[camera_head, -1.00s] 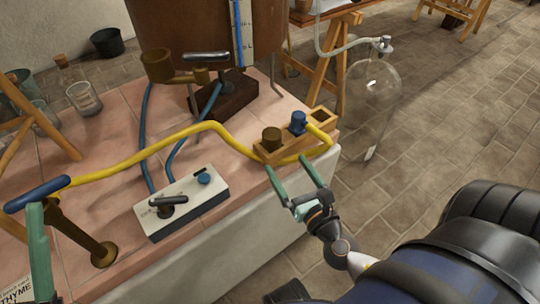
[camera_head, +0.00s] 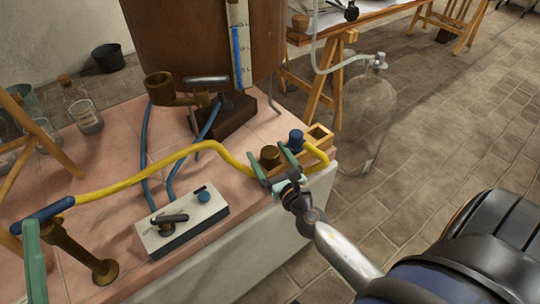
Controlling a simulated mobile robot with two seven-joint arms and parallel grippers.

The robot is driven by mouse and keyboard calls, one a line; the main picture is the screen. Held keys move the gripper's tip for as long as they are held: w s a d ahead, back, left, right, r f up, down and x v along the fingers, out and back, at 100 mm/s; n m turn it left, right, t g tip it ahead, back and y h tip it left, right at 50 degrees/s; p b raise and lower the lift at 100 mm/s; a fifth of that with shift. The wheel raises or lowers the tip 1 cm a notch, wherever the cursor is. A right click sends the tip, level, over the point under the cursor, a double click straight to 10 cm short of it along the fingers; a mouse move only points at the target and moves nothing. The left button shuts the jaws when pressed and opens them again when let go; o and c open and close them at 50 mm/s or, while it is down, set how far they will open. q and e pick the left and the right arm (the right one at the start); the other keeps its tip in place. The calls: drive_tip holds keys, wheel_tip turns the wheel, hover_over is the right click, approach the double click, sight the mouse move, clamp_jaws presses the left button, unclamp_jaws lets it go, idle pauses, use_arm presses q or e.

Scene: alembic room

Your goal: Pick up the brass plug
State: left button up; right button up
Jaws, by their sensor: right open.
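The brass plug (camera_head: 270,155) is a short, dark brass cylinder standing upright in a wooden holder (camera_head: 322,132) at the bench's right edge. My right gripper (camera_head: 268,151) is open, with its green fingers on either side of the plug. I cannot tell whether they touch it. A blue plug (camera_head: 296,140) stands in the same holder, just right of the right finger. My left gripper (camera_head: 26,228) is at the left edge by the blue end (camera_head: 43,214) of the yellow hose. Whether it grips that end is unclear.
The yellow hose (camera_head: 130,182) runs across the tiled bench (camera_head: 105,130) to the holder. A white switch box (camera_head: 182,222), a brass post (camera_head: 80,250) and a large copper vessel (camera_head: 185,45) stand on the bench. A glass flask (camera_head: 365,115) is beyond the right edge.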

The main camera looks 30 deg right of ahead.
drive_tip(key=shift+w+d, duration=0.15)
drive_tip(key=shift+w, duration=0.85)
clamp_jaws()
